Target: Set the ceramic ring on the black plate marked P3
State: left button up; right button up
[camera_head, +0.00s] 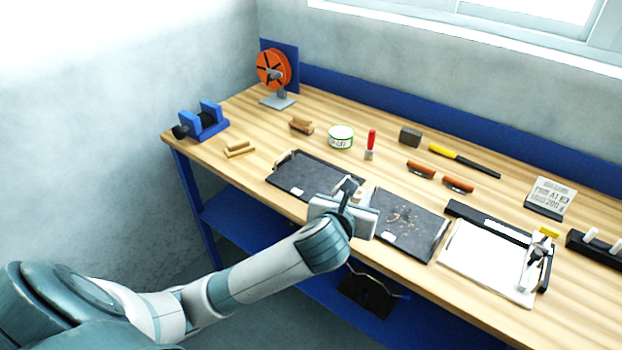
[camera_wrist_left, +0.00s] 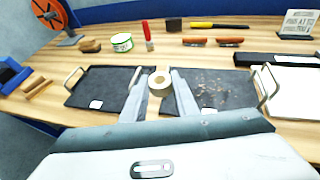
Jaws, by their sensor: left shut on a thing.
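My left gripper (camera_head: 347,190) is over the gap between two black plates. In the left wrist view its fingers (camera_wrist_left: 160,97) are shut on the pale ceramic ring (camera_wrist_left: 160,77), which shows its round face and central hole. The ring is mostly hidden in the head view. The left black plate (camera_head: 305,173) looks bare, with a small white label too small to read. The right black plate (camera_head: 425,225) has brown crumbs over its middle and a white label, also unreadable. I cannot tell which plate is P3. My right gripper is not in view.
A white board (camera_head: 485,262) with a metal stand lies at the right. Behind the plates are a green-and-white tin (camera_head: 340,137), a red-handled tool (camera_head: 371,140), two brown-handled pieces and a yellow-black tool (camera_head: 465,160). A blue vise-like holder (camera_head: 205,120) and an orange reel (camera_head: 272,68) stand at left.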

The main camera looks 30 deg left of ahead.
aim_at(312, 183)
pick_arm(q)
jog(key=w+a+r+n+g+y, duration=0.1)
jog(key=w+a+n+y, duration=0.2)
jog(key=w, duration=0.4)
jog(key=w+a+r+n+g+y+p, duration=0.1)
jog(key=w+a+n+g+y, duration=0.1)
jog(key=w, duration=0.5)
jog(key=shift+w+a+r+n+y, duration=0.35)
jog(key=shift+a+n+y, duration=0.3)
jog(key=shift+a, duration=0.5)
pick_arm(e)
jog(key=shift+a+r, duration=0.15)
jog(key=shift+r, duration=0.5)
pick_arm(q)
jog(key=shift+f, duration=0.1)
